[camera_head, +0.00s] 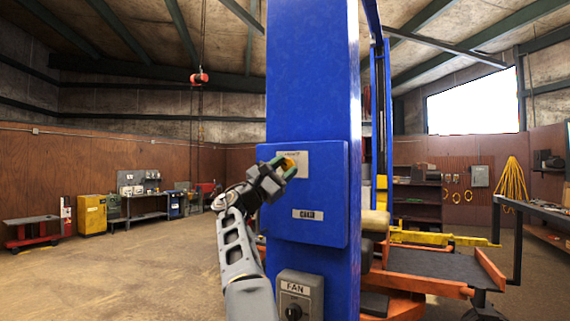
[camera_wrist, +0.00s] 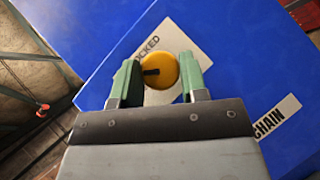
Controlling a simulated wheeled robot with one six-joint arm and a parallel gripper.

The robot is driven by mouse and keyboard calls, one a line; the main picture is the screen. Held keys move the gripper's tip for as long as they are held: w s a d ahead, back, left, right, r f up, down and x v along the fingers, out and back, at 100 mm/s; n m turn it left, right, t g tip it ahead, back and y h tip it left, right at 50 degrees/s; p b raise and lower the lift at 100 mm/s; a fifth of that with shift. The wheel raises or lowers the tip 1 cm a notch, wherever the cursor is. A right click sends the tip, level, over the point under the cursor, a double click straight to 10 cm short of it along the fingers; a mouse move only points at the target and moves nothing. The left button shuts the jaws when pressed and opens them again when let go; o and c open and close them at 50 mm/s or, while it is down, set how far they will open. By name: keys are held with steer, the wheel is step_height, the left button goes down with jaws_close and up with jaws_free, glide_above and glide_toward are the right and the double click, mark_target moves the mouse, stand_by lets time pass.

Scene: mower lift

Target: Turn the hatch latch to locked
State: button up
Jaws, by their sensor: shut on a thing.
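The hatch latch is a round yellow knob (camera_head: 292,157) on a white label near the top left of the blue hatch (camera_head: 325,190). In the wrist view the knob (camera_wrist: 161,66) has a dark pointer mark reaching towards the left. The label (camera_wrist: 193,50) shows letters ending in "OCKED"; the rest is covered. My gripper (camera_head: 284,168) has its green fingertips on both sides of the knob and is shut on it. The fingers (camera_wrist: 159,82) hide part of the label. The hatch appears flat against the blue column.
A grey box marked "FAN" (camera_head: 298,296) is on the column below the hatch. A label reading "CHAIN" (camera_wrist: 277,121) is on the hatch's lower part. An orange lift platform (camera_head: 425,283) stands to the right. The floor at the left is open.

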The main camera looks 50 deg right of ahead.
steer(key=shift+m+g+y, duration=0.5)
steer(key=shift+m, duration=0.7)
steer(key=o, duration=0.9)
steer(key=b+v, duration=0.2)
steer(key=v, duration=0.5)
steer(key=b+v, duration=0.3)
steer(key=v, duration=0.4)
steer(key=shift+w+r, duration=0.2)
